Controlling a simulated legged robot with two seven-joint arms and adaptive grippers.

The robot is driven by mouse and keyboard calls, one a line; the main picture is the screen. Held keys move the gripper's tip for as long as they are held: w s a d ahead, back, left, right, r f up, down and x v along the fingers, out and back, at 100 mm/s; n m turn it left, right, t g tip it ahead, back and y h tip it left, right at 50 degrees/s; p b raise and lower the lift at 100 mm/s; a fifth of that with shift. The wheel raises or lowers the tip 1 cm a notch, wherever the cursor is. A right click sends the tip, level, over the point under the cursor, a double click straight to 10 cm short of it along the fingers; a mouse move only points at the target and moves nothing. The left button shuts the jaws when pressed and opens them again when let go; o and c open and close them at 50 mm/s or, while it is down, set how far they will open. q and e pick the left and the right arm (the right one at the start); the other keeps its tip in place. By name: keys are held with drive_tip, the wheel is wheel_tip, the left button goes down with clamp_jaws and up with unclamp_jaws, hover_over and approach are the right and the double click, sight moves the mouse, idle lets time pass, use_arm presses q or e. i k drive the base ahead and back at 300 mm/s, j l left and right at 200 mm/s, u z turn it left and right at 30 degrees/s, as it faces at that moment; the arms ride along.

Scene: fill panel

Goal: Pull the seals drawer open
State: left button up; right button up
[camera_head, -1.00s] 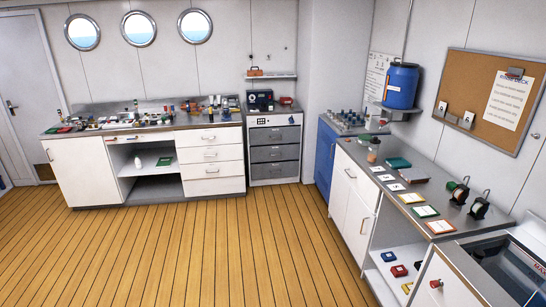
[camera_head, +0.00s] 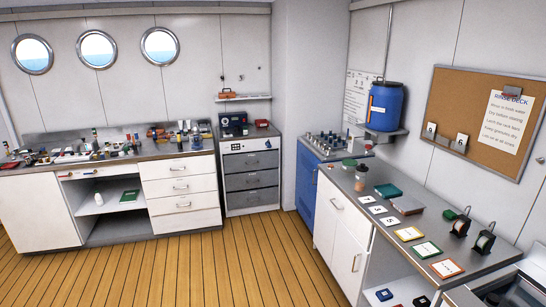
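No label reading "seals" is legible, so I cannot tell which drawer is the seals drawer. The left counter has a stack of white drawers (camera_head: 181,186) with bar handles, all shut. A narrow white drawer front (camera_head: 92,172) sits under the same counter's top. A separate cabinet to the right holds grey drawers (camera_head: 250,180), also shut. Neither of my grippers is in view.
The left counter (camera_head: 150,153) is crowded with small items. A blue cabinet (camera_head: 307,185) stands in the corner. The right counter (camera_head: 375,222) holds cards, reels and a jar. A blue barrel (camera_head: 385,106) sits on a wall shelf. The wooden floor (camera_head: 215,265) is clear.

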sight(265, 177)
drive_tip(key=i+u, duration=0.4)
drive_tip(key=i, duration=1.8)
drive_tip(key=i+j, duration=0.1)
drive_tip(key=i, duration=2.05)
